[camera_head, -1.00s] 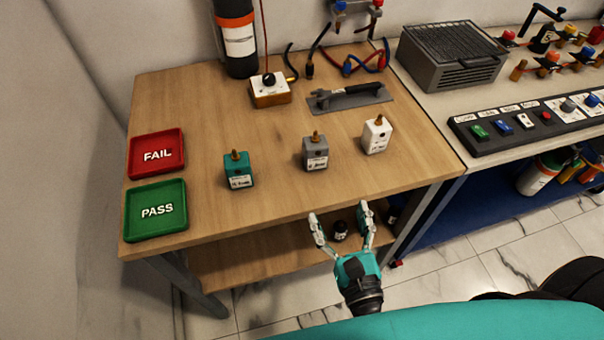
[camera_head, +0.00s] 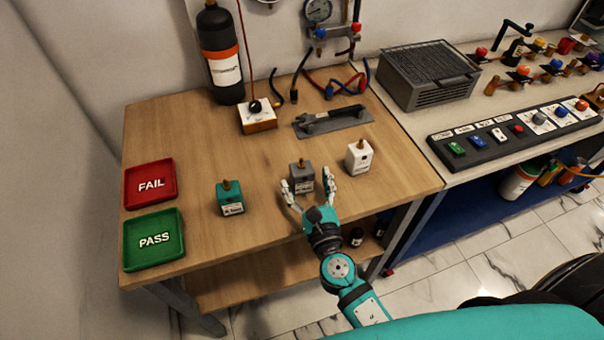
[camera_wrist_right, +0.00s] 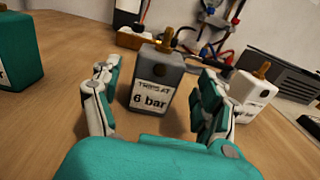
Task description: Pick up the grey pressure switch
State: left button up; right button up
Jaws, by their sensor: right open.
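The grey pressure switch (camera_head: 302,176) stands upright on the wooden table, between a teal switch on its left and a white one on its right. It has a brass fitting on top. In the right wrist view the grey switch (camera_wrist_right: 156,85) carries a label reading "6 bar". My right gripper (camera_head: 308,184) is open, with its fingers pointing at the grey switch from the near side. In the wrist view the fingers (camera_wrist_right: 158,98) show to the left and right of it, and gaps remain on both sides. My left gripper is not in view.
The teal switch (camera_head: 230,198) and white switch (camera_head: 359,156) stand on either side. Red FAIL tray (camera_head: 171,196) and green PASS tray (camera_head: 176,254) lie at the left. The table's front edge is below my right arm.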

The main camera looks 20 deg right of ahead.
aim_at(305, 181)
jog(key=w, duration=0.3)
jog(key=shift+w+a, duration=0.1)
jog(key=shift+w, duration=0.1)
jog(key=shift+s, duration=0.1)
jog(key=shift+c, duration=0.3)
jog(key=c, duration=1.4)
